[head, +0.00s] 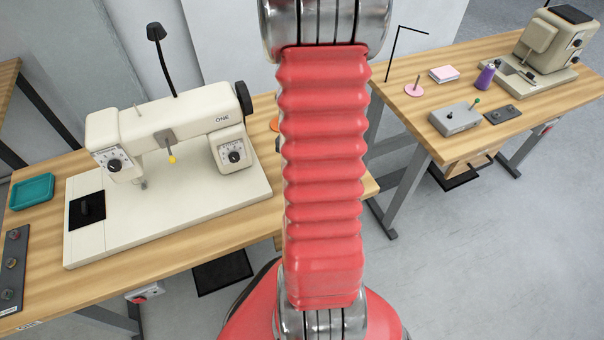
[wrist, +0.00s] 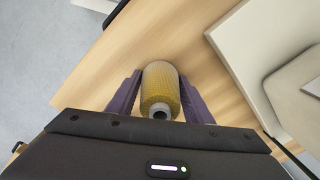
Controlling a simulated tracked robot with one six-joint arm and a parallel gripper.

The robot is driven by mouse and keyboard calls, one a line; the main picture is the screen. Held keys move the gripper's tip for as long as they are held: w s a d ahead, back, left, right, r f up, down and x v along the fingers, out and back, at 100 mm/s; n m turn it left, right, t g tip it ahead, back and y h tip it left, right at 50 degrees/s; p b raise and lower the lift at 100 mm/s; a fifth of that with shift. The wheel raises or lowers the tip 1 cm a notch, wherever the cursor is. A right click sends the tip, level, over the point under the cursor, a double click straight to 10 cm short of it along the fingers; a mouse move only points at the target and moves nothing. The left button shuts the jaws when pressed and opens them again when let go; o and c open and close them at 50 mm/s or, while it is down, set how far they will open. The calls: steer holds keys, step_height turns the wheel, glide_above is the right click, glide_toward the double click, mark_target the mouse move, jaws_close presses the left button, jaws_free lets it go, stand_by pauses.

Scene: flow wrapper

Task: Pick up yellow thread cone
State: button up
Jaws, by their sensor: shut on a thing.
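The yellow thread cone (wrist: 160,85) shows in the wrist view between the two purple fingers of my gripper (wrist: 160,100). The fingers press on it from the left and the right, and my gripper is shut on it. Its near end shows a pale rim with a dark hole. The wooden table top (wrist: 135,40) lies behind it; I cannot tell whether the cone touches the wood. In the head view my arm hides both the cone and my gripper.
In the head view a cream sewing machine (head: 180,150) stands on the left table, with a teal tray (head: 32,192) at its left. The machine's base (wrist: 265,50) is close right of the cone in the wrist view. Another table at right holds a purple cone (head: 485,77) and a grey box (head: 455,118).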

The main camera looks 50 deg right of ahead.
steer(key=shift+c, duration=1.4)
steer(key=shift+r, duration=0.15)
step_height(320, 180, up, 10)
steer(key=shift+s, duration=0.1)
